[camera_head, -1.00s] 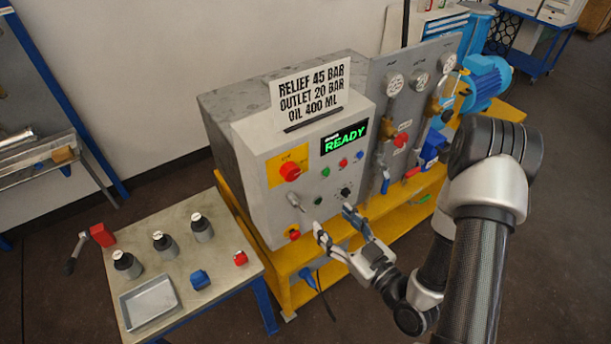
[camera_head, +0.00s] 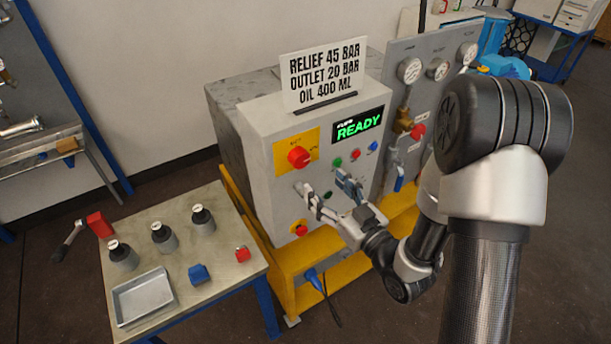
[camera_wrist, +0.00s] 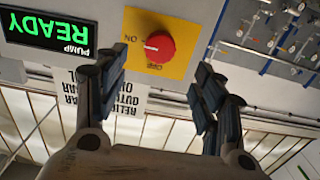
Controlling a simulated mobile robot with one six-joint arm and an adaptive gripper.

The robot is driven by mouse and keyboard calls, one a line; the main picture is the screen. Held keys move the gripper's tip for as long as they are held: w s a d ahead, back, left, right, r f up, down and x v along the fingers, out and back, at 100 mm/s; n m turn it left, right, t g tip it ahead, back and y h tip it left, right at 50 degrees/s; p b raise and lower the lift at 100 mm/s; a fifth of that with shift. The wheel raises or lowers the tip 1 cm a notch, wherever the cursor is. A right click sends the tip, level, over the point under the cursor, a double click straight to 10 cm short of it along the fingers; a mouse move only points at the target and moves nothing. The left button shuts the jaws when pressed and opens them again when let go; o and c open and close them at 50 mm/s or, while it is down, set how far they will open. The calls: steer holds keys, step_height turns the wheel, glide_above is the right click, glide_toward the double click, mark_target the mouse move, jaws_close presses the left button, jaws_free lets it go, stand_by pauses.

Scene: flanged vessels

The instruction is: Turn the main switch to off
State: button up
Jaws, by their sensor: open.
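The main switch, a red rotary knob (camera_head: 299,157) on a yellow plate (camera_head: 281,153), is on the grey cabinet's front. In the wrist view, which is upside down, the red knob (camera_wrist: 158,46) sits on its yellow plate (camera_wrist: 134,20) at top centre. An ON mark shows left of the knob there; a smaller mark below it is hard to read. My gripper (camera_head: 321,181) is open and empty, just below and right of the knob in the head view. In the wrist view my gripper (camera_wrist: 158,72) has its fingers spread on either side of the knob's line, apart from it.
A green READY display (camera_head: 357,126) and small buttons sit right of the switch. A red emergency button (camera_head: 299,228) is lower down. A sign (camera_head: 323,72) stands on the cabinet. Gauges and valves are at right. A side table (camera_head: 176,221) holds bottles and a tray (camera_head: 143,297).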

mark_target(302, 162)
steer(key=b, duration=0.3)
steer(key=shift+w+a+f, duration=0.15)
steer(key=shift+w+a, duration=0.05)
steer(key=shift+a, duration=0.05)
steer(key=x, duration=0.9)
steer(key=shift+d+r, duration=0.1)
steer(key=shift+r, duration=0.1)
steer(key=shift+s, duration=0.1)
steer(key=shift+b, duration=0.3)
steer(key=c, duration=1.1)
